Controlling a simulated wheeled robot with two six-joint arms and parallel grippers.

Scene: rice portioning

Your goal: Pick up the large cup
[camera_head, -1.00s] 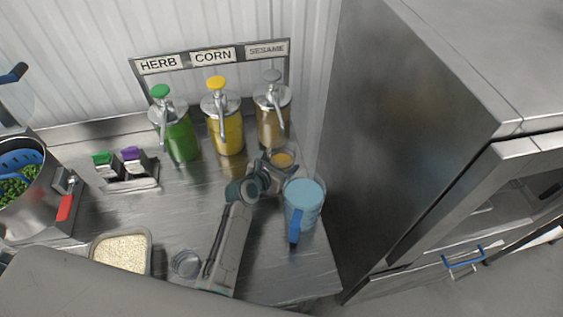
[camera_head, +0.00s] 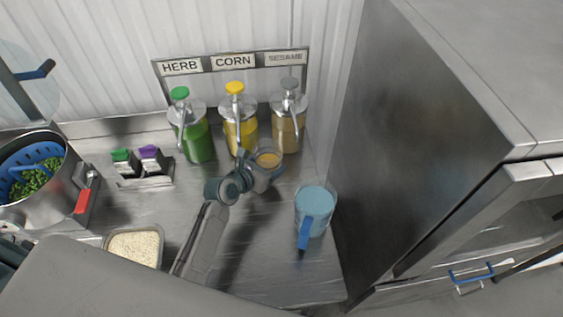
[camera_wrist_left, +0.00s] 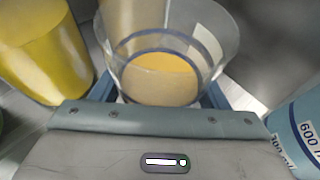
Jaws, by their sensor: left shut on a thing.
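My left gripper (camera_head: 262,172) is shut around a clear cup (camera_wrist_left: 172,60) with orange-yellow contents. In the head view the cup (camera_head: 268,158) is in front of the corn and sesame dispensers. It looks upright; whether its base is clear of the counter cannot be told. In the wrist view, the cup stands between the two fingers, with its rim open toward the camera. A blue measuring jug (camera_head: 314,203) with a dark blue handle stands to the right, apart from the gripper; it also shows in the wrist view (camera_wrist_left: 300,128). My right gripper is not in view.
Herb (camera_head: 195,142), corn (camera_head: 240,134) and sesame (camera_head: 288,128) pump dispensers stand at the back. A steel cabinet (camera_head: 420,130) bounds the right side. A pot (camera_head: 70,190) with greens and a rice tray (camera_head: 158,240) are at left. The counter front right is clear.

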